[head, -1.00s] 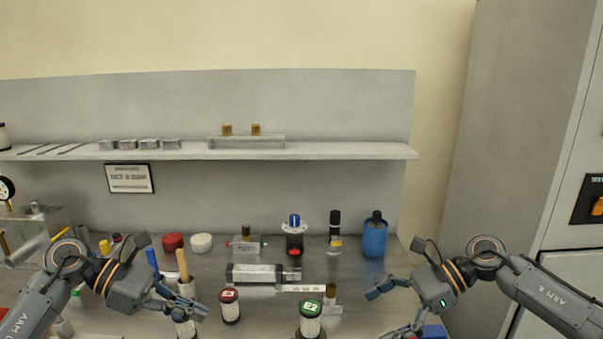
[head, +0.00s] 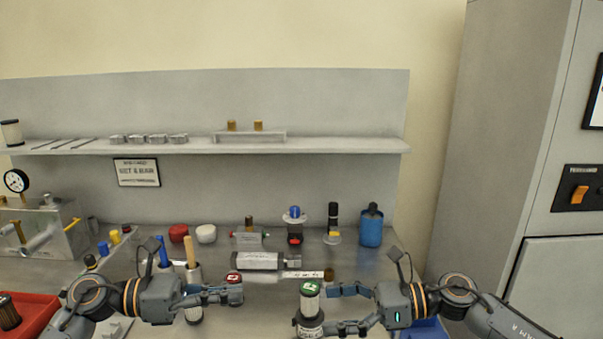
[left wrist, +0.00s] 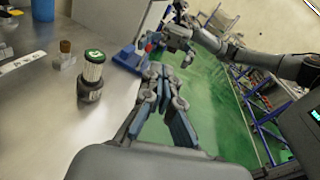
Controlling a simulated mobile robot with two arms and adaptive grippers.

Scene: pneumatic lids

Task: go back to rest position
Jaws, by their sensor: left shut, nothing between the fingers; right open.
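My left gripper (head: 236,293) points right, its fingertips overlapping the red-capped E3 canister (head: 234,277) in the head view and hiding most of its body. In the left wrist view this gripper (left wrist: 165,72) is shut and empty near the bench's edge, with green floor behind it. My right gripper (head: 338,309) is open and empty in the head view, its fingers pointing left towards the green-capped canister (head: 309,302). That canister stands upright on the bench and also shows in the left wrist view (left wrist: 92,75), left of my left gripper and apart from it.
The steel bench (left wrist: 35,120) holds a cylinder (head: 258,261), a blue bottle (head: 371,228), and red (head: 178,233) and white (head: 206,233) round caps. A red tray (head: 35,310) is at left. A shelf (head: 330,147) spans the wall; a grey cabinet (head: 475,150) stands at right.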

